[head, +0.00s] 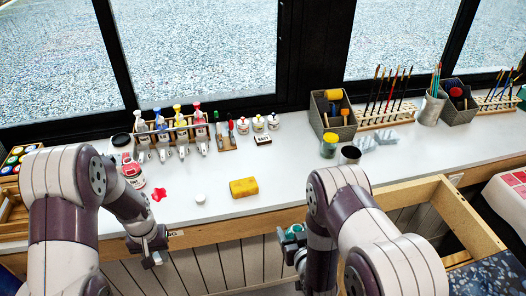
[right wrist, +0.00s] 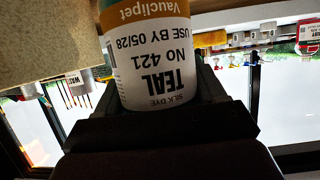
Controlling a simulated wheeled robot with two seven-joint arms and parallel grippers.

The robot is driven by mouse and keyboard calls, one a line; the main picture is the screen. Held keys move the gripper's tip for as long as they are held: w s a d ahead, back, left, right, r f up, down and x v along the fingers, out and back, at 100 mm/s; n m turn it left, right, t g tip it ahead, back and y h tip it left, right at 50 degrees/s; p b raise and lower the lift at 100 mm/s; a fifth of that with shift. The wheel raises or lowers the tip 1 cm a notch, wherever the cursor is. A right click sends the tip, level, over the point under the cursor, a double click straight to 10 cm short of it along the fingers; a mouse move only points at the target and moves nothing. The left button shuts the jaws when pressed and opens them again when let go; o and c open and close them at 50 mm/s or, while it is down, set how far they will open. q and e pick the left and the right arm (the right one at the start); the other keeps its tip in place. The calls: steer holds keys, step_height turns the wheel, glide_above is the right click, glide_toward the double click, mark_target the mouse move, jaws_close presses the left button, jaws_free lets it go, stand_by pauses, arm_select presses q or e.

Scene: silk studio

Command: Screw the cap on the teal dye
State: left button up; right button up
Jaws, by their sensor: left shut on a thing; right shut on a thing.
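The teal dye bottle (right wrist: 155,60) fills the middle of the right wrist view, upside down in that picture. Its white label reads "TEAL SILK DYE No 421". My right gripper (head: 290,243) is shut on it, in front of the worktop's edge. A teal part of the bottle (head: 294,230) shows in the head view, partly hidden by my right arm. My left gripper (head: 154,252) is in front of the worktop edge, left of the bottle and well apart from it. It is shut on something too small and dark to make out. A small white cap (head: 200,198) lies on the worktop.
A yellow sponge (head: 244,187) lies right of the white cap. A red spill (head: 159,194) and a red-labelled jar (head: 132,173) are to its left. A bottle rack (head: 178,136) stands behind. An open wooden drawer (head: 465,222) juts out at right.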

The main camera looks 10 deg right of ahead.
steer(key=s+a+n+g+y, duration=0.1)
steer(key=a+n+g+y, duration=0.2)
steer(key=a+n+y, duration=0.5)
steer(key=a, duration=0.6)
steer(key=shift+s+a+y, duration=0.4)
arm_select(q)
steer(key=shift+d, duration=0.1)
steer(key=w+d+r+m, duration=0.1)
steer(key=d+r, duration=0.3)
steer(key=d, duration=0.5)
steer(key=w+d+r+m, duration=0.15)
steer(key=d+r, duration=0.25)
steer(key=d, duration=0.5)
steer(key=s+d+r+n, duration=0.6)
steer(key=r+n, duration=0.1)
steer(key=shift+r, duration=0.25)
steer(key=shift+d+n, duration=0.15)
steer(key=shift+n, duration=0.1)
arm_select(e)
steer(key=shift+d, duration=0.1)
